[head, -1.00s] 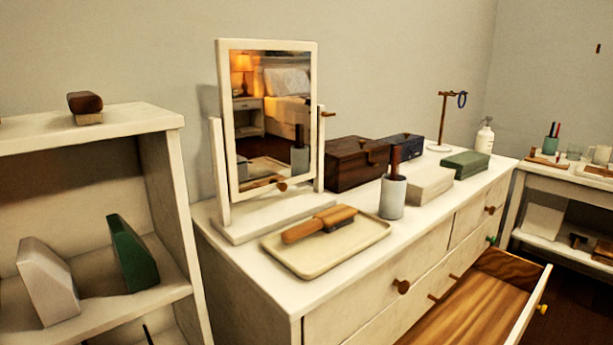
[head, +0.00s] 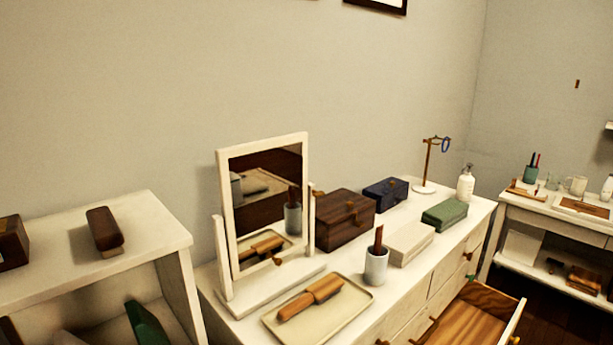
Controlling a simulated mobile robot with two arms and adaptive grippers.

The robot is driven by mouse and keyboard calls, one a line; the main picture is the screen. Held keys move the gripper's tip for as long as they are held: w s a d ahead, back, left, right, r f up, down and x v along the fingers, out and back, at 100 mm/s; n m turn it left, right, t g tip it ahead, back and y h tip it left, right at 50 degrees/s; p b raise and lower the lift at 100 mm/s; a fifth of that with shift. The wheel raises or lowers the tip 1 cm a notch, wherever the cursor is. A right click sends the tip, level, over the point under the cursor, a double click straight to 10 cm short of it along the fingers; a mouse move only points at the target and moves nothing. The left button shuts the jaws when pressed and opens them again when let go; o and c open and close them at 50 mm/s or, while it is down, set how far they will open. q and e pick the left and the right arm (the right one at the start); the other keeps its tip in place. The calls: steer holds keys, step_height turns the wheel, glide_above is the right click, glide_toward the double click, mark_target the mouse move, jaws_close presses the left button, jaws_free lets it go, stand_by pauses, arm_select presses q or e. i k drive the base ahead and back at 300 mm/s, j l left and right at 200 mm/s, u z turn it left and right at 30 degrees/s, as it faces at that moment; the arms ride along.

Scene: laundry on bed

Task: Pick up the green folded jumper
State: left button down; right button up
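I see nothing that is clearly a folded jumper. A green block-like thing (head: 147,325) stands in the shelf unit at the lower left, cut by the bottom edge. A flat green box-like thing (head: 444,214) lies on the dresser top behind the open drawer. I cannot tell whether either is cloth. Neither of my grippers is in view.
The white dresser (head: 405,287) has an open, empty-looking drawer (head: 470,322) jutting out. On top stand a tilting mirror (head: 224,205), a tray (head: 346,311) with a brush, a cup (head: 376,267) and boxes. A side table (head: 545,219) stands at the right.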

mark_target(443, 216)
steer(key=k+l+z, duration=0.1)
steer(key=z, duration=0.3)
steer(key=l+z, duration=0.15)
steer(key=z, duration=0.2)
steer(key=k+l+z, duration=0.1)
steer(key=z, duration=0.3)
steer(key=l+u, duration=0.1)
steer(key=u, duration=0.65)
steer(key=i+l+u, duration=0.3)
steer(key=l+u, duration=0.3)
steer(key=i+l+u, duration=0.3)
steer(key=l+u, duration=0.3)
steer(key=l, duration=0.15)
steer(key=l+u, duration=0.3)
steer(key=l, duration=0.1)
